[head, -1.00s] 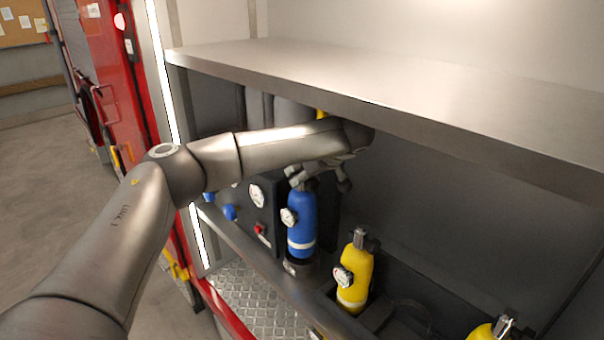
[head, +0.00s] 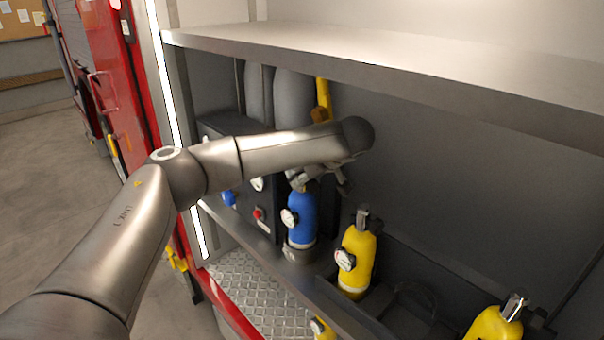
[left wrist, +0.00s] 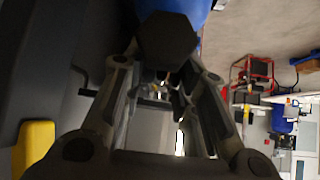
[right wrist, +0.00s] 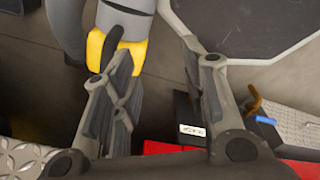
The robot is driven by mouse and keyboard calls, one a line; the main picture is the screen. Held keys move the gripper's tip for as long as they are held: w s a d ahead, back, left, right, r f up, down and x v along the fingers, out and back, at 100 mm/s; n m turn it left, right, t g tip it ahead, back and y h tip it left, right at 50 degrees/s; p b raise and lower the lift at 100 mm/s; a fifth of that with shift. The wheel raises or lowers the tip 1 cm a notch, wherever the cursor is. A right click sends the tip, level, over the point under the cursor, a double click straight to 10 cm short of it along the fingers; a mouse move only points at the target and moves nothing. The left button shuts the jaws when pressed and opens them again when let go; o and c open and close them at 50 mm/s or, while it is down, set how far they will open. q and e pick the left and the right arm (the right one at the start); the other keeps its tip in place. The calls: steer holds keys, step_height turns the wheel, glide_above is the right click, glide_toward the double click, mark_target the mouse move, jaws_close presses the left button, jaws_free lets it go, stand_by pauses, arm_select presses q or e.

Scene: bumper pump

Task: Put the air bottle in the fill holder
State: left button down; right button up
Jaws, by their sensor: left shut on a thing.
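The blue air bottle (head: 302,218) stands upright with a white band and a round gauge. My left gripper (head: 318,180) is over its top, shut on the bottle's valve. In the left wrist view the dark valve knob (left wrist: 166,42) and a strip of blue body show beyond the fingers (left wrist: 165,85). My right gripper (right wrist: 160,55) is open and empty, away from the bottles.
A dark panel with gauges and a red button (head: 258,213) stands left of the bottle. Two yellow bottles (head: 358,262) (head: 494,324) stand to the right. A metal shelf (head: 400,75) hangs above my left arm. Diamond-plate (head: 250,290) lies in front.

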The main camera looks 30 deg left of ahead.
arm_select(q)
steer(key=c, duration=1.1)
jaws_free()
steer(key=shift+s, duration=0.15)
steer(key=shift+c, duration=0.2)
steer(key=shift+d+r, duration=0.2)
steer(key=b+v, duration=0.3)
steer(key=v, duration=0.8)
steer(key=shift+d+r, duration=0.2)
steer(key=shift+r, duration=0.05)
